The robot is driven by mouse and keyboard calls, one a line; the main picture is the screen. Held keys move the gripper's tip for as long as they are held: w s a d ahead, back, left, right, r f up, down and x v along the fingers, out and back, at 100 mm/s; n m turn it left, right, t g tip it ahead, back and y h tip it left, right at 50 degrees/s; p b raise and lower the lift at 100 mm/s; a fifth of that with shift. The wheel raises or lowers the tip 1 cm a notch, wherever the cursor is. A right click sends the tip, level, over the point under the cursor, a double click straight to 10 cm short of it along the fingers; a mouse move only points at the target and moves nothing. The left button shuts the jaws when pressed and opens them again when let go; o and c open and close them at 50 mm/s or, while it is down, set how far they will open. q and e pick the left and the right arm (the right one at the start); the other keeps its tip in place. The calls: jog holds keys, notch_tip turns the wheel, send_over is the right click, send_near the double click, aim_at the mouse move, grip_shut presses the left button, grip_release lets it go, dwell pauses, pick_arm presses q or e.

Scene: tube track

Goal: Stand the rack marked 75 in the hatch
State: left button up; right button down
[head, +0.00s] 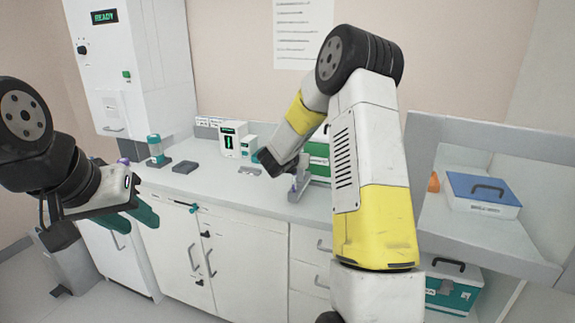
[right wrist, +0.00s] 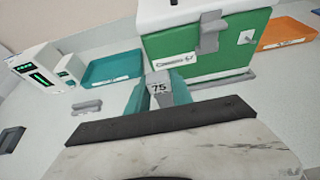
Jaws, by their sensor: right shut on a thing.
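The rack marked 75 (right wrist: 158,89) shows in the right wrist view as a grey piece with a dark number, between the teal fingers of my right gripper (right wrist: 158,98). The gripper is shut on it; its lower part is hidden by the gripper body. In the head view a grey piece (head: 299,180) shows at the end of my right arm, above the counter. My left gripper (head: 132,217) is in front of the cabinets at left, its teal fingers apart and empty. I cannot make out an opening that is clearly the hatch; a white wall unit (head: 132,65) reads READY.
A green case (right wrist: 205,45) stands just beyond the rack, with a teal tray (right wrist: 110,70) and an orange tray (right wrist: 285,34) beside it. A white display device (head: 232,138) stands on the counter. A blue-lidded box (head: 483,193) sits on the right shelf.

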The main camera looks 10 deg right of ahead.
aim_at(300, 173)
jog(key=shift+f, duration=1.05)
jog(key=c, duration=1.1)
grip_release()
jog(key=shift+f, duration=0.1)
jog(key=shift+c, duration=0.2)
